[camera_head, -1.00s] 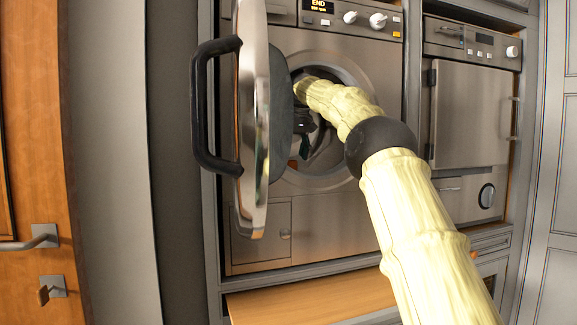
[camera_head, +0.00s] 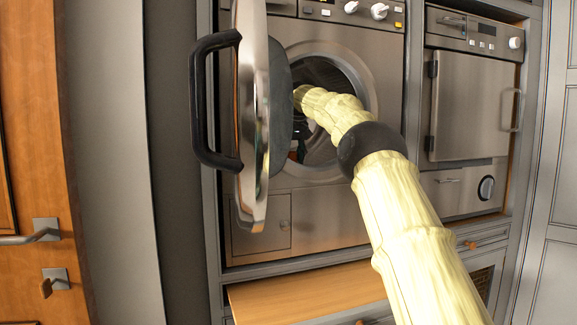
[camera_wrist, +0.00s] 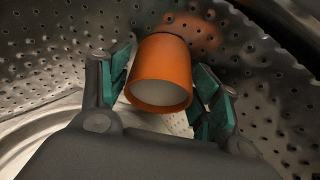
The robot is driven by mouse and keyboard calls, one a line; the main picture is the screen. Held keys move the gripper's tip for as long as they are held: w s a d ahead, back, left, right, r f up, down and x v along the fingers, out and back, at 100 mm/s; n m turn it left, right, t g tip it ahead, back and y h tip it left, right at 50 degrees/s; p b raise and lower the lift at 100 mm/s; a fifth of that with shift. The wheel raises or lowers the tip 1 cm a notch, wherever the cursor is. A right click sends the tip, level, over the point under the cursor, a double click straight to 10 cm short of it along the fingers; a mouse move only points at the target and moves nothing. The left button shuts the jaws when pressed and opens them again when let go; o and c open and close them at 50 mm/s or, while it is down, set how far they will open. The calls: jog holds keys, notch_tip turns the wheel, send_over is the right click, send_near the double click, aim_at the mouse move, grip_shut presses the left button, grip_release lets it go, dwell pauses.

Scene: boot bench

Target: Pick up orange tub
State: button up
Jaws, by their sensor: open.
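The orange tub (camera_wrist: 160,68) lies inside the perforated steel drum (camera_wrist: 62,62) in the wrist view, its pale open mouth facing my gripper. My gripper (camera_wrist: 160,85) is open, with one teal-padded finger on each side of the tub. The left pad is very close to the tub's side; I cannot tell whether it touches. In the head view my arm reaches into the round opening of the washing machine (camera_head: 340,215). The gripper is mostly hidden there behind the door, and the tub cannot be made out.
The machine's round door (camera_head: 262,120) stands open just left of my arm, with a black handle (camera_head: 200,100). A second appliance (camera_head: 470,110) is at the right. A wooden bench or shelf (camera_head: 300,295) is below. The drum wall curves closely around the tub.

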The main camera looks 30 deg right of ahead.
jog(key=shift+r, duration=0.1)
jog(key=shift+c, duration=0.5)
jog(key=c, duration=0.9)
jog(key=shift+o, duration=0.2)
